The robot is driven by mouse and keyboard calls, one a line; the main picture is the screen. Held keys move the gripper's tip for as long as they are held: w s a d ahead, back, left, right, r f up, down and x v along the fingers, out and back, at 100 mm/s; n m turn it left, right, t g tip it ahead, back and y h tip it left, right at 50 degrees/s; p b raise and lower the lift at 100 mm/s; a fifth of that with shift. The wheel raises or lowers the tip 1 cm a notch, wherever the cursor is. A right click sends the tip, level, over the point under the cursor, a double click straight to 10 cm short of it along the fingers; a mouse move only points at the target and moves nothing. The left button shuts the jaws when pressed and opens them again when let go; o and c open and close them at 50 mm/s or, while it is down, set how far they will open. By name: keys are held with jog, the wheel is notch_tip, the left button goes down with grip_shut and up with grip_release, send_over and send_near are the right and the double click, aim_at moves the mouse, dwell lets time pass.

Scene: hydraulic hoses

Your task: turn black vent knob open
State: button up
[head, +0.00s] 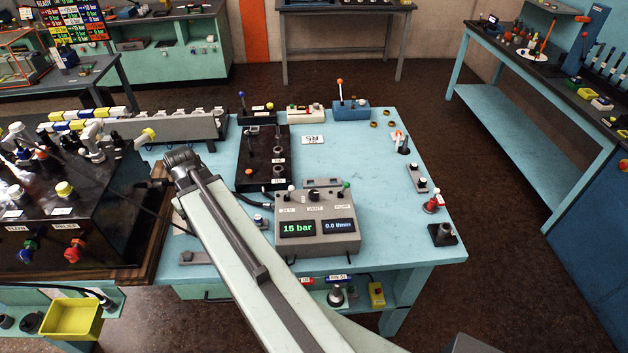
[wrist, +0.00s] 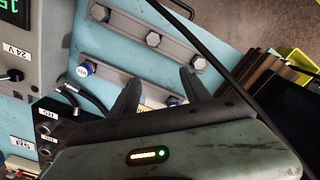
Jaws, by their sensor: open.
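The black vent knob (head: 314,195) sits on top of the grey control box (head: 318,245), above the VENT label, between a white knob and a green one. The small picture does not show clearly which way it is turned. In the wrist view only the edge of the control box (wrist: 32,45), with its 24 V label, shows at left; the vent knob is out of that view. My gripper (wrist: 160,80) is open and empty, its dark fingers over the blue bench beside the box. In the head view my arm reaches left of the box and the fingers cannot be made out.
A black valve block (head: 264,160) with levers stands behind the box. A black hose (wrist: 88,95) runs close to my fingers. A grey bolted bar (wrist: 155,38) lies on the blue bench (head: 370,160). A dark manifold (head: 70,220) stands left; the bench right of the box is partly clear.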

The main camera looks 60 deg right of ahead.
jog(key=s+d+r+m+p, duration=0.15)
jog(key=s+d, duration=0.25)
jog(key=d, duration=0.4)
jog(key=s+d+r+m+p, duration=0.1)
jog(key=s+d+r, duration=0.25)
jog(key=d, duration=0.45)
jog(key=r+m+p, duration=0.2)
send_over(314, 194)
jog(key=shift+s+d+f, duration=0.1)
notch_tip(314, 194, down, 8)
jog(key=b, duration=0.7)
jog(key=shift+f+b, duration=0.1)
jog(key=shift+b, duration=0.3)
jog(key=shift+c, duration=0.3)
